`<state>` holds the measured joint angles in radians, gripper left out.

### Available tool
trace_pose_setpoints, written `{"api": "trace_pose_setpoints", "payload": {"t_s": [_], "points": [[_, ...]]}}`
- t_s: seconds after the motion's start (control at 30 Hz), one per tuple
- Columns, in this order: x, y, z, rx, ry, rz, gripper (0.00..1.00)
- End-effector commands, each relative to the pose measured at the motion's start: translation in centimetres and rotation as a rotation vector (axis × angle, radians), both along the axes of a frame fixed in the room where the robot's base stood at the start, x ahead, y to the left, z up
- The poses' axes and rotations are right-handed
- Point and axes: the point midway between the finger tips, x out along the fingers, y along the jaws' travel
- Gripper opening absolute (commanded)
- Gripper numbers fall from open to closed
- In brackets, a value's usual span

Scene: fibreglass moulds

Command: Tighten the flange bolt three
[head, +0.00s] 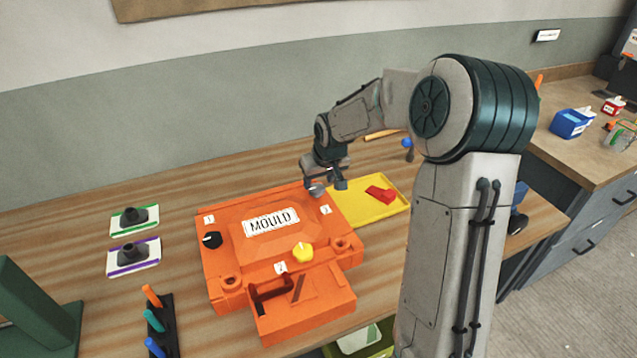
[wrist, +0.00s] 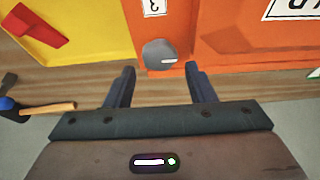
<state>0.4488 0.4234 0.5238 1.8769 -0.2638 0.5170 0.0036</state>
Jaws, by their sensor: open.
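The orange mould (head: 225,270) lies on the wooden bench, with a "MOULD" plate on top. A grey round bolt knob (wrist: 160,54) sits at the mould's edge beside a label reading 3 (wrist: 154,6). Its white mark points right in the wrist view. In the head view the grey knob (head: 317,190) is at the far edge, partly covered by my gripper (head: 326,185). My gripper is open, its two fingers on either side of and just short of the knob in the wrist view; no contact is visible. A black knob (head: 211,240) and a yellow knob (head: 302,252) are also on the mould.
A yellow tray (head: 390,211) holding a red piece (head: 380,194) adjoins the mould at right. A hammer with a blue part (wrist: 8,104) lies near it. A rack with coloured handles (head: 160,325) stands front left. Two pads with black fittings (head: 134,254) lie at left.

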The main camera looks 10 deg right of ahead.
Motion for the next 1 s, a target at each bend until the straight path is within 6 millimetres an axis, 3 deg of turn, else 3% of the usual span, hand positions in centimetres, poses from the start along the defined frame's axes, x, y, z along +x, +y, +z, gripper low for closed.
{"api": "trace_pose_setpoints", "payload": {"t_s": [0.2, 0.57, 0.7, 1.0], "points": [[0.9, 0.2, -2.2, 0.0, 0.001, 0.0, 0.5], [1.1, 0.2, -2.6, -0.001, -0.001, 0.0, 0.5], [1.1, 0.2, -2.6, -0.001, -0.001, 0.0, 0.17], [1.1, 0.1, -2.4, 0.001, 0.002, 0.056, 0.18]]}}
